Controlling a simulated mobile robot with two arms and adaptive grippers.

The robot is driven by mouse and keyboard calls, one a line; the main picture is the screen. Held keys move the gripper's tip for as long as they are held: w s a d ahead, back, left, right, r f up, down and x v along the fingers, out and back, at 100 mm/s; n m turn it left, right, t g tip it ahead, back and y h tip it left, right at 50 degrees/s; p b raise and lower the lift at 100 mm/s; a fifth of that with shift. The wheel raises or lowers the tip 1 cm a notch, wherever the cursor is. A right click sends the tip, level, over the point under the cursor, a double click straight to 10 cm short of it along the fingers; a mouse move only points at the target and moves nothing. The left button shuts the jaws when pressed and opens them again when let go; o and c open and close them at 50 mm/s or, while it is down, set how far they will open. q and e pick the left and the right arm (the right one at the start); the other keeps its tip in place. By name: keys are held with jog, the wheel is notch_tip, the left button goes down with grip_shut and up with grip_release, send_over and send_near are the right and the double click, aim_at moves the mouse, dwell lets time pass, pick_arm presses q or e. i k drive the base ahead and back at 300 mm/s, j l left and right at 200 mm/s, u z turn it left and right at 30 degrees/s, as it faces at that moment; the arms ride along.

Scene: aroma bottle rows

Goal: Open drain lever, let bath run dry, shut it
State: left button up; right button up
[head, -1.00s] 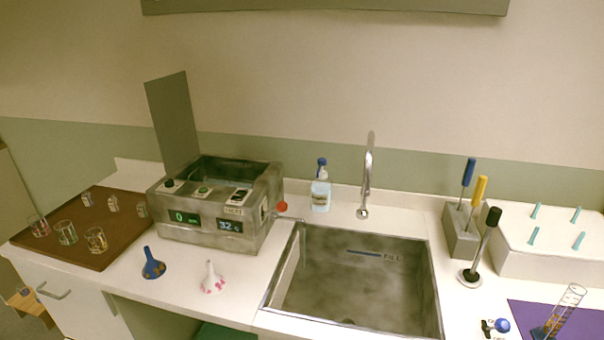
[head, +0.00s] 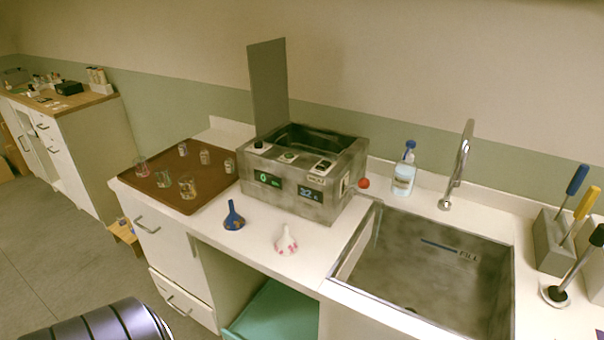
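The bath (head: 305,178) is a grey metal box on the counter, left of the sink, with its lid (head: 267,88) standing open. Its front has a green display reading 0 and a blue display that seems to read 32. A red knob (head: 363,183), which looks like the drain lever's end, sticks out of its right side toward the sink (head: 425,275). The water level inside the bath is hidden. One of my arms shows as a dark ribbed link at the bottom left, but neither gripper is in view.
A brown tray (head: 205,203) with several small glasses lies left of the bath. A blue funnel (head: 233,217) and a white-pink funnel (head: 286,241) stand in front. A spray bottle (head: 404,172) and faucet (head: 457,165) stand behind the sink. A tool block (head: 552,243) is at right.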

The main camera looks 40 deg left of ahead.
aim_at(364, 182)
jog(key=i+l+u, duration=0.1)
jog(key=u, duration=0.4)
jog(key=i+l+u, duration=0.1)
jog(key=u, duration=0.4)
jog(key=l+u, duration=0.25)
jog(key=u, duration=0.25)
